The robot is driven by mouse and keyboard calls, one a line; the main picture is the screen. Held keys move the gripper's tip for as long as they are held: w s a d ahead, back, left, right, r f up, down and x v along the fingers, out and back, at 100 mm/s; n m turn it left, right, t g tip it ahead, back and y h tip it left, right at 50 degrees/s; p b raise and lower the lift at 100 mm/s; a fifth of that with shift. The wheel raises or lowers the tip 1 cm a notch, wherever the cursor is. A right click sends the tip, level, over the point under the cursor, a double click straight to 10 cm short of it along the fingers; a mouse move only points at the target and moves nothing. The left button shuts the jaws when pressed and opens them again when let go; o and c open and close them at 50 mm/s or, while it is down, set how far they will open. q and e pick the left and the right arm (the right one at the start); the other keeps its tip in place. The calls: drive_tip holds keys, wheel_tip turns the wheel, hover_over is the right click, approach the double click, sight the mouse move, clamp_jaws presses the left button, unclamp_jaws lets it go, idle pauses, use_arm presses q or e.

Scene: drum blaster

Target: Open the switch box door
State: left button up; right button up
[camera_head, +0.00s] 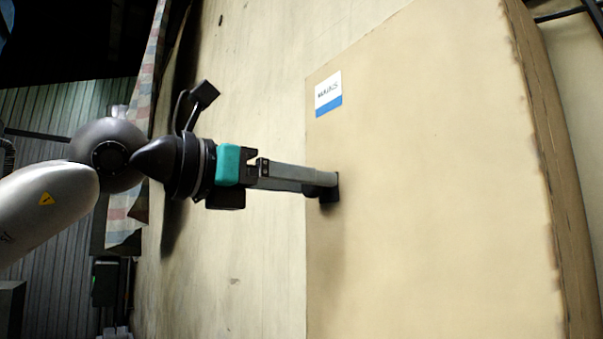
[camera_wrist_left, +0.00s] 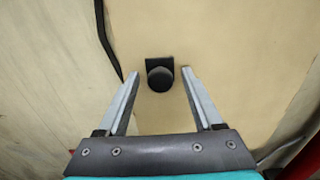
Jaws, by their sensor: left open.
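The switch box door (camera_head: 430,180) is a large tan panel that fills the right half of the head view. It carries a white and blue label (camera_head: 328,93). A black round knob (camera_head: 327,193) on a dark base sits near the door's left edge; it also shows in the left wrist view (camera_wrist_left: 160,78). My left gripper (camera_head: 319,184) is open, with its fingers pointing at the door around the knob. In the left wrist view the two fingertips (camera_wrist_left: 160,73) lie on either side of the knob, with space on both sides. My right gripper is not in view.
The box has a worn side edge (camera_head: 550,170) at the right. A pale wall (camera_head: 250,270) lies left of the box. A dark gap or cable (camera_wrist_left: 106,40) runs beside the box edge in the left wrist view. A red object shows at its lower right corner.

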use_arm(q)
clamp_jaws()
idle(0.6)
idle(0.9)
